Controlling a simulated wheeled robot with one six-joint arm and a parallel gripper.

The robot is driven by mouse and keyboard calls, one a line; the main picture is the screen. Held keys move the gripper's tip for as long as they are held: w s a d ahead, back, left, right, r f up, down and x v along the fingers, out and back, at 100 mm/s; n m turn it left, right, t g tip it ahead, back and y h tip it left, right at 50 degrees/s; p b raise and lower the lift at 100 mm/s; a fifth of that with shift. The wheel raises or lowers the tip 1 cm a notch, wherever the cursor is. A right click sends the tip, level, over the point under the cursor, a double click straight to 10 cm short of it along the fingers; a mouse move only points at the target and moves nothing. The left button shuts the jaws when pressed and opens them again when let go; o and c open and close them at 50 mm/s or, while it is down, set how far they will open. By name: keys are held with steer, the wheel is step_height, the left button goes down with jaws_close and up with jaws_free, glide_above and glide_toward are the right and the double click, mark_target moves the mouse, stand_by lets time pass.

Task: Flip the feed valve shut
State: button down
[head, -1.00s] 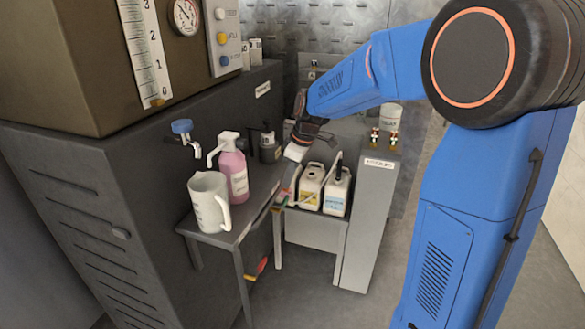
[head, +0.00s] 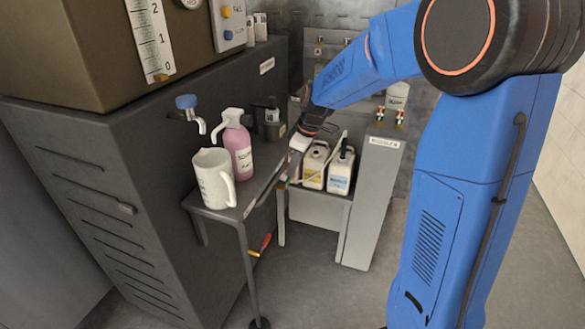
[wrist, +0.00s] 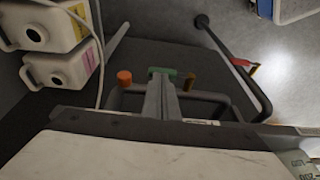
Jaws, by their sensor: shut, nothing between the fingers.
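Which part is the feed valve I cannot tell for certain. A blue-handled tap (head: 186,102) sticks out of the dark cabinet's side, above a white jug. A red-and-yellow lever (head: 261,246) shows low beside the small table, and a red-and-yellow piece also shows in the wrist view (wrist: 245,65) beside a black bar. Two brass fittings with red parts (head: 390,117) stand on the grey post. My gripper (head: 287,178) is shut and empty, between the small table and the white canisters. In the wrist view its green-tipped fingers (wrist: 162,76) lie between an orange knob (wrist: 124,78) and a brownish one.
The small table (head: 222,212) carries the white jug (head: 214,178) and a pink spray bottle (head: 238,148). White canisters (head: 340,172) stand on a low shelf just right of my gripper. The floor in front is clear.

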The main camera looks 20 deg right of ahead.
steer(key=shift+w+d+f+g, duration=0.15)
steer(key=shift+w+f+g, duration=0.1)
steer(key=shift+g, duration=0.15)
step_height(320, 180, down, 10)
steer(key=s+m+g+y, duration=0.1)
steer(key=g+y, duration=0.5)
steer(key=g, duration=0.1)
steer(key=shift+s+a+m, duration=0.15)
steer(key=shift+a+m, duration=0.25)
steer(key=shift+a, duration=0.05)
stand_by(0.4)
stand_by(0.4)
steer(key=shift+r, duration=0.1)
steer(key=v, duration=1.7)
steer(key=shift+d, duration=0.2)
